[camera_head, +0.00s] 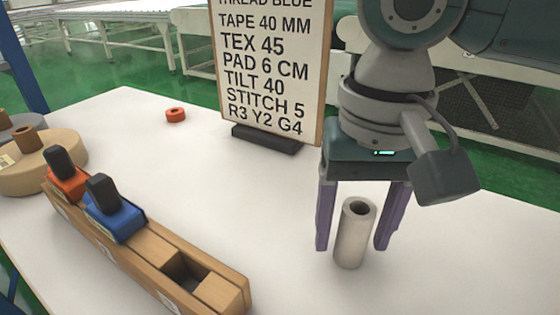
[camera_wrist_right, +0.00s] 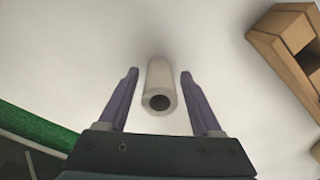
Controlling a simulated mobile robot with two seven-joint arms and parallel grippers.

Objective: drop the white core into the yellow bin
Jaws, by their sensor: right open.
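The white core (camera_head: 353,235) is a hollow upright tube on the white table. It also shows in the right wrist view (camera_wrist_right: 161,88), between the fingers. My right gripper (camera_head: 350,248) points down with its two purple fingers on either side of the core. The fingers are open, with a gap on both sides of the core in the right wrist view (camera_wrist_right: 160,72). My left gripper is not in view. No yellow bin shows in either view.
A wooden rack (camera_head: 150,255) with a red block (camera_head: 66,182) and a blue block (camera_head: 115,217) stands at the left. A sign board (camera_head: 270,70) stands behind. A small orange ring (camera_head: 175,115) lies on the table (camera_head: 240,200). Round wooden pieces (camera_head: 40,165) sit at the far left.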

